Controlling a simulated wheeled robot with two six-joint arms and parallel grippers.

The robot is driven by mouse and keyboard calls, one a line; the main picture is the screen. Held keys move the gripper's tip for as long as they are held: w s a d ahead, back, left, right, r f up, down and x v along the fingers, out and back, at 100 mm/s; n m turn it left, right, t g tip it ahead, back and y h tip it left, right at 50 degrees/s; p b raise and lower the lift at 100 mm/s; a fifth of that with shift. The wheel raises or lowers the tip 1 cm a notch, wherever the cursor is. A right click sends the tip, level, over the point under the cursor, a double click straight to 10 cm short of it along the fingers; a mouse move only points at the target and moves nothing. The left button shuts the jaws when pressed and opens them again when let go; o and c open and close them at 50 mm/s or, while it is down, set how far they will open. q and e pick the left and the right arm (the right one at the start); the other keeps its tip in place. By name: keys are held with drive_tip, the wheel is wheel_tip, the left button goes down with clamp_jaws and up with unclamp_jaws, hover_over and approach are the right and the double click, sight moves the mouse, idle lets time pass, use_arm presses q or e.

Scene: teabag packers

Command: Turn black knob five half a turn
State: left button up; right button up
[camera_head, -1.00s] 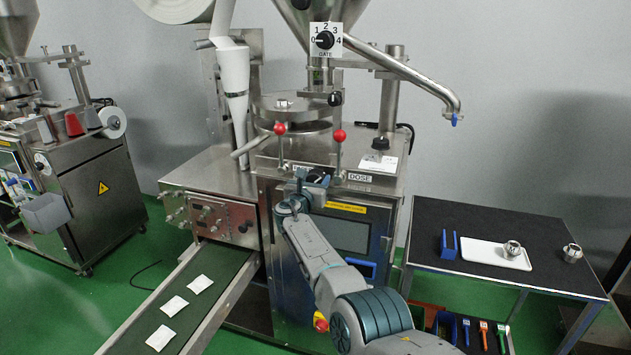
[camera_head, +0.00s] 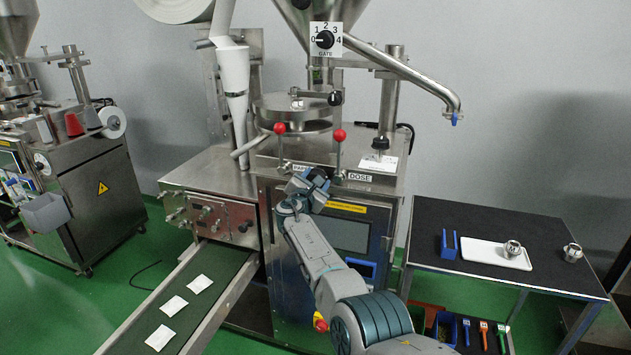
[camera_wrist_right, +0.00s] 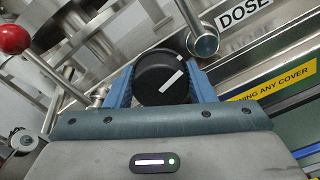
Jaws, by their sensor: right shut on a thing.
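In the right wrist view, a round black knob (camera_wrist_right: 163,82) with a white pointer line sits between the blue fingers of my right gripper (camera_wrist_right: 162,86). The fingers are shut on its sides. The pointer slants from lower left to upper right. In the head view, my right gripper (camera_head: 311,185) is at the front top edge of the steel machine, left of the DOSE label (camera_head: 360,178), and hides the knob there. No number five is readable by the knob. My left gripper is not in view.
Two red-ball levers (camera_head: 339,135) rise just behind the gripper; one red ball (camera_wrist_right: 15,39) shows in the wrist view. A black gate knob (camera_head: 324,40) is higher up. A belt (camera_head: 215,290) with white teabags runs at left. A dark table (camera_head: 480,222) stands at right.

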drive_tip(key=shift+m, duration=0.6)
drive_tip(key=o, duration=0.9)
drive_tip(key=shift+w, duration=0.1)
drive_tip(key=shift+o, duration=0.4)
drive_tip(key=shift+f, duration=0.1)
drive_tip(key=shift+f, duration=0.1)
